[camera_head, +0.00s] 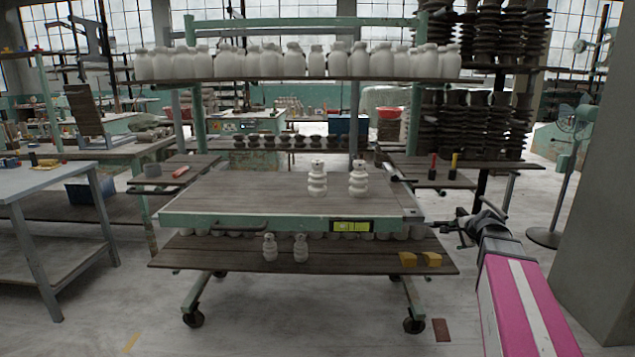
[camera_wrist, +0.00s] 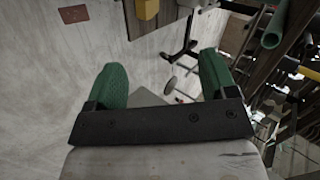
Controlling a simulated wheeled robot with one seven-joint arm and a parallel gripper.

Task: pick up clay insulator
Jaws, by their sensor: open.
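Two white, ribbed clay insulators stand upright on the upper board of the green cart (camera_head: 250,195), one left (camera_head: 317,179) and one right (camera_head: 358,178), a short gap apart. Two more white insulators stand on the cart's lower shelf, one left (camera_head: 270,247) and one right (camera_head: 301,248). My gripper (camera_head: 455,230) is beside the cart's right end, to the right of and lower than the upper insulators, apart from them. In the wrist view my gripper (camera_wrist: 162,85) shows two green fingers spread wide with nothing between them. I can make out no insulator in the wrist view.
Many white jars (camera_head: 300,64) line the cart's top shelf. A grey pillar (camera_head: 600,190) stands far right. The upper board's left half is clear. A grey table (camera_head: 45,180) is at left.

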